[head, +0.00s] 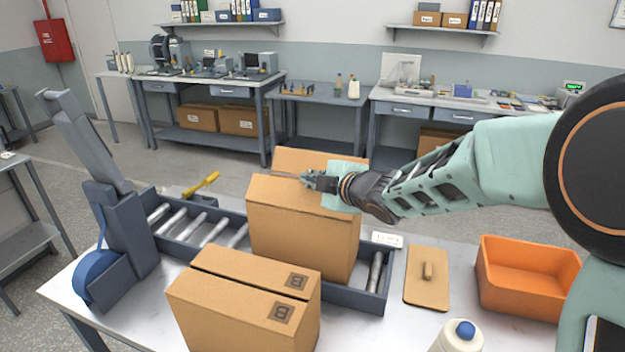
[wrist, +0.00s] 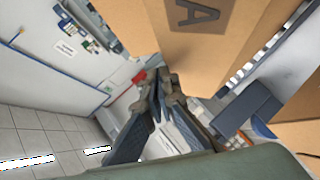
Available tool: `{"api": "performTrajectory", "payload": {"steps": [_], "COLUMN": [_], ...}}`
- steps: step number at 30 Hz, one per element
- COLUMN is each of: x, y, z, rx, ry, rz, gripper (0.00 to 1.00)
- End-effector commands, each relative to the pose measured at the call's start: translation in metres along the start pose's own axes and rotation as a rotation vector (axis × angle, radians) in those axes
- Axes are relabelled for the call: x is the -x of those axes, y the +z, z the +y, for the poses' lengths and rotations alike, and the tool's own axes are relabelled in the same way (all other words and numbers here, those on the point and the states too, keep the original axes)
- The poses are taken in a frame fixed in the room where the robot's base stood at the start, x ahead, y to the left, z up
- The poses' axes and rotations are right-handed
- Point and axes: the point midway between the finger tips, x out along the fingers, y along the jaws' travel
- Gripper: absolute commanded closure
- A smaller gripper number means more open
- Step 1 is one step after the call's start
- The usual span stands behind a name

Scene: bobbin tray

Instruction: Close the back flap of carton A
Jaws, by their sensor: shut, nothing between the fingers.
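Carton A (head: 300,235) is a brown box standing on the roller conveyor. Its back flap (head: 330,161) stands raised and leaning behind the top of the carton. My gripper (head: 304,178) is shut and empty, above the carton's top, in front of the back flap, with its fingers pointing left. In the wrist view, my shut fingers (wrist: 165,82) are beside a cardboard panel (wrist: 230,50) marked with a letter A. I cannot tell whether they touch it. The inside of the carton is hidden from the head view.
Carton B (head: 240,310) stands in front of the conveyor (head: 190,243). A grey upright device (head: 115,215) stands on the left. An orange bin (head: 525,283), a wooden board with a handle (head: 427,290) and a white bottle (head: 456,342) are on the right of the table.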

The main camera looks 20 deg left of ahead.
Motion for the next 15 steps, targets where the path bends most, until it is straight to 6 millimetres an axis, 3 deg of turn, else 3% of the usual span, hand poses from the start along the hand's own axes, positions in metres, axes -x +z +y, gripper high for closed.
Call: {"api": "performTrajectory", "payload": {"steps": [15], "x": [-0.026], "y": [0.027], "z": [-0.009], "rx": [0.001], "ry": [0.001], "rz": [0.001], "gripper": [1.00]}}
